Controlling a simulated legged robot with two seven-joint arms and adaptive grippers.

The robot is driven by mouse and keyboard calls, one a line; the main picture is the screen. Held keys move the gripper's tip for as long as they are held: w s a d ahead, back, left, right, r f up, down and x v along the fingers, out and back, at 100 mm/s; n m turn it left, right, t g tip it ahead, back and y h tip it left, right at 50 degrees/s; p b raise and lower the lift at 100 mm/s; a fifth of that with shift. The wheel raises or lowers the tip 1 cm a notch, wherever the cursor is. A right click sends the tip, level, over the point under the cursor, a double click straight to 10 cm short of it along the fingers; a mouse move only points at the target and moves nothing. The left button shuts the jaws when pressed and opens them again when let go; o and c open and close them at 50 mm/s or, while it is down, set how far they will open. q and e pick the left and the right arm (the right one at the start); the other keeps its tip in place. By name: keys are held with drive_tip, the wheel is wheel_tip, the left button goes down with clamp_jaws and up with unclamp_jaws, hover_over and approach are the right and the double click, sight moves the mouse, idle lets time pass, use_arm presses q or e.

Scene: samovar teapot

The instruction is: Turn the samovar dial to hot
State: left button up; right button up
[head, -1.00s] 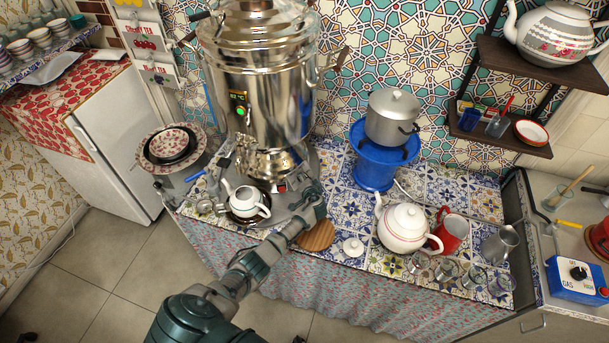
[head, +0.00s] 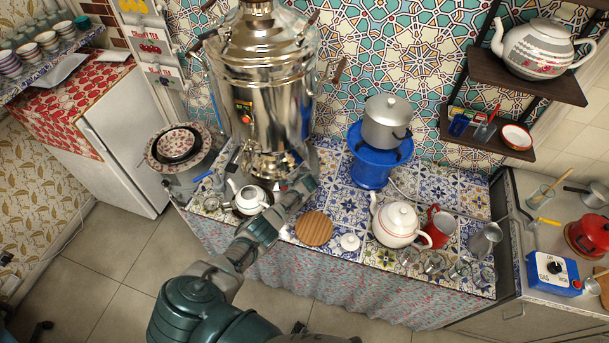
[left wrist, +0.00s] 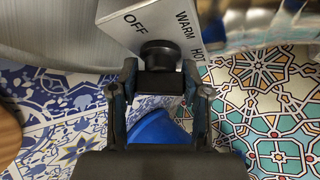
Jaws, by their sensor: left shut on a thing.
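The steel samovar (head: 270,95) stands on the tiled counter at the back left. A small panel on its front shows an orange-red light (head: 243,104). In the left wrist view the dial box (left wrist: 150,18) carries the words OFF, WARM and HOT on its slanted face. Its black knob (left wrist: 160,52) sits between the two fingertips of my left gripper (left wrist: 160,78), which is shut on it. I cannot tell where the knob points. In the head view my left gripper (head: 298,180) is at the samovar's lower right; the dial is hidden there. My right gripper is not in view.
A small white teapot (head: 248,198) stands left of my wrist. A round wooden board (head: 314,228), a larger white teapot (head: 397,222) and a blue stove (head: 370,165) with a pot (head: 386,122) are to the right. Glasses line the counter's front right.

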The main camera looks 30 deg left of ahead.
use_arm(q)
drive_tip(key=shift+w+d+m, duration=0.15)
drive_tip(key=shift+d+m, duration=0.15)
drive_tip(key=shift+d, duration=0.15)
drive_tip(key=o, duration=1.2)
drive_tip(key=shift+c, duration=0.2)
drive_tip(key=shift+d+r, duration=0.1)
drive_tip(key=shift+r, duration=0.1)
drive_tip(key=shift+s+r, duration=0.5)
drive_tip(key=shift+s, duration=0.15)
drive_tip(key=v, duration=1)
drive_tip(key=shift+w+d+r, duration=0.15)
drive_tip(key=shift+d+r, duration=0.05)
drive_tip(key=shift+d, duration=0.1)
